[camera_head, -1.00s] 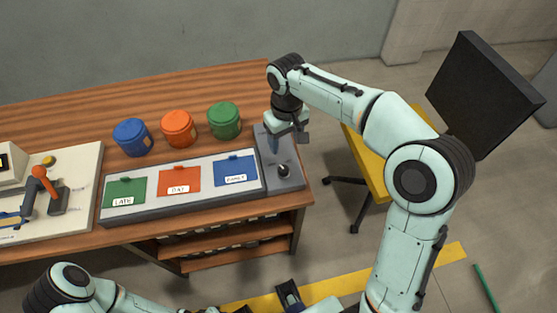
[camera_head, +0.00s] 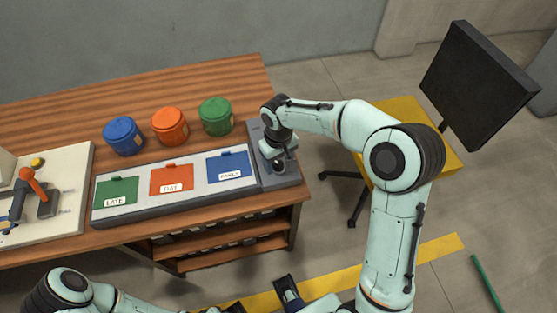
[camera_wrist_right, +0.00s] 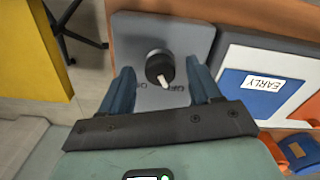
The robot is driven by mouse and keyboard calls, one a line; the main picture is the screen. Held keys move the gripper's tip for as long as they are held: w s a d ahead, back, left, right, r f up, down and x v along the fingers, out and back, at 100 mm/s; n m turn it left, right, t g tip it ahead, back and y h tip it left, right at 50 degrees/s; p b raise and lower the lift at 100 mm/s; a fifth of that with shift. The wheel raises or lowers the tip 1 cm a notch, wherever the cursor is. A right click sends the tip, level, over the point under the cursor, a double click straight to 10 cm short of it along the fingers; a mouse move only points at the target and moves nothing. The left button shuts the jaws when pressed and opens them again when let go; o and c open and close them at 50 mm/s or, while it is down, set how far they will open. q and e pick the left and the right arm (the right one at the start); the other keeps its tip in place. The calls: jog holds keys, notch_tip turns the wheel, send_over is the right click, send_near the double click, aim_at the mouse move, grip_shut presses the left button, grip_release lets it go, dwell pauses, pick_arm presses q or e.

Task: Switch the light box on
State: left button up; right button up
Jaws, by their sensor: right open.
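The light box (camera_head: 132,213) is a long grey unit with a white top on the wooden table. Its grey switch panel (camera_head: 290,181) is at the right end. In the right wrist view, a black rotary knob (camera_wrist_right: 159,66) with a white pointer sits on the panel, with partly hidden lettering beside it. My right gripper (camera_wrist_right: 160,85) is open above the panel, a finger on each side of the knob; contact cannot be told. In the head view my right gripper (camera_head: 279,160) mostly covers the knob. My left arm shows at the lower left; its jaws cannot be made out clearly.
Green, red and blue cards (camera_head: 171,181) lie on the light box. Blue, orange and green canisters (camera_head: 169,127) stand behind it. A yellow chair with a black back (camera_head: 480,80) stands right of the table. A lever device (camera_head: 70,200) is at left.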

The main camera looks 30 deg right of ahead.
jog(key=c, duration=1)
jog(key=shift+c, duration=0.2)
jog(key=shift+m, duration=0.3)
jog(key=m, duration=0.2)
jog(key=shift+m, duration=0.3)
jog(key=m, duration=0.2)
jog(key=shift+m+b, duration=0.35)
jog(key=shift+m, duration=0.05)
jog(key=m, duration=0.6)
jog(key=shift+a, duration=0.1)
jog(key=o, duration=1)
